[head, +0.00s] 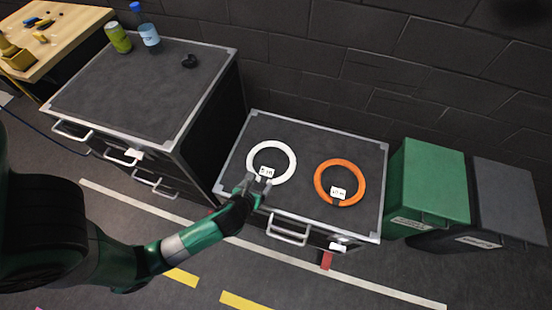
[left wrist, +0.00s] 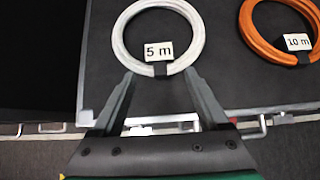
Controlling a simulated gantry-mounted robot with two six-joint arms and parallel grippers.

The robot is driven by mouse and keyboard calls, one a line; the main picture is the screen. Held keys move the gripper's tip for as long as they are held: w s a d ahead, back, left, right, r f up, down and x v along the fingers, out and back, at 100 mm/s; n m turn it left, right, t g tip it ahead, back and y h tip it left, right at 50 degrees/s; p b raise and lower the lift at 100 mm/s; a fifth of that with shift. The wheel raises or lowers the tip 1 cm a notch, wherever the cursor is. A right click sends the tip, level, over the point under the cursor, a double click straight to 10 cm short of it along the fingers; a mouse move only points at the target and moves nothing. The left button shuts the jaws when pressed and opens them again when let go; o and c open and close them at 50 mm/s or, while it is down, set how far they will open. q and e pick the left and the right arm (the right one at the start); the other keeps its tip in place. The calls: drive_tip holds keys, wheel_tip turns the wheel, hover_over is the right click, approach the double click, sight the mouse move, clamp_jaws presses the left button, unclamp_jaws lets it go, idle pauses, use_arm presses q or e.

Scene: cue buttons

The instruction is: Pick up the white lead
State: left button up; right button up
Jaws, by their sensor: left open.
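The white lead (head: 284,150) is a coiled ring with a label lying on the dark top of the low cabinet (head: 300,204). In the left wrist view the white lead (left wrist: 122,42) carries a "5 m" label and a black strap at its near side. My left gripper (head: 262,182) is at the ring's near edge. In the left wrist view my left gripper (left wrist: 160,78) is open, with one fingertip on either side of the black strap. I cannot tell whether the fingers touch the ring. My right gripper is not in view.
An orange coiled lead (head: 318,182) labelled "10 m" lies to the right on the same cabinet. A taller cabinet (head: 110,95) with a can (head: 118,38) and bottle (head: 149,36) stands left. Green (head: 432,180) and grey (head: 505,195) bins stand right.

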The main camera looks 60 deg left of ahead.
sight(267, 172)
use_arm(q)
drive_tip(key=b+x, duration=0.3)
drive_tip(key=x, duration=0.2)
drive_tip(key=shift+w+a+f, duration=0.1)
drive_tip(key=shift+a+f, duration=0.05)
drive_tip(key=shift+a, duration=0.1)
drive_tip(key=shift+w+a, duration=0.15)
drive_tip(key=shift+a, duration=0.05)
drive_tip(key=shift+w+a+f+b, duration=0.1)
drive_tip(key=shift+f+b, duration=0.2)
drive_tip(key=shift+b, duration=0.25)
drive_tip(key=b+x, duration=0.3)
drive_tip(key=x, duration=0.1)
drive_tip(key=shift+w+a+f, duration=0.15)
drive_tip(key=shift+w, duration=0.05)
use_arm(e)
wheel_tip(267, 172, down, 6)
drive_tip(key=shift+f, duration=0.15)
use_arm(q)
clamp_jaws()
drive_tip(key=shift+r, duration=0.2)
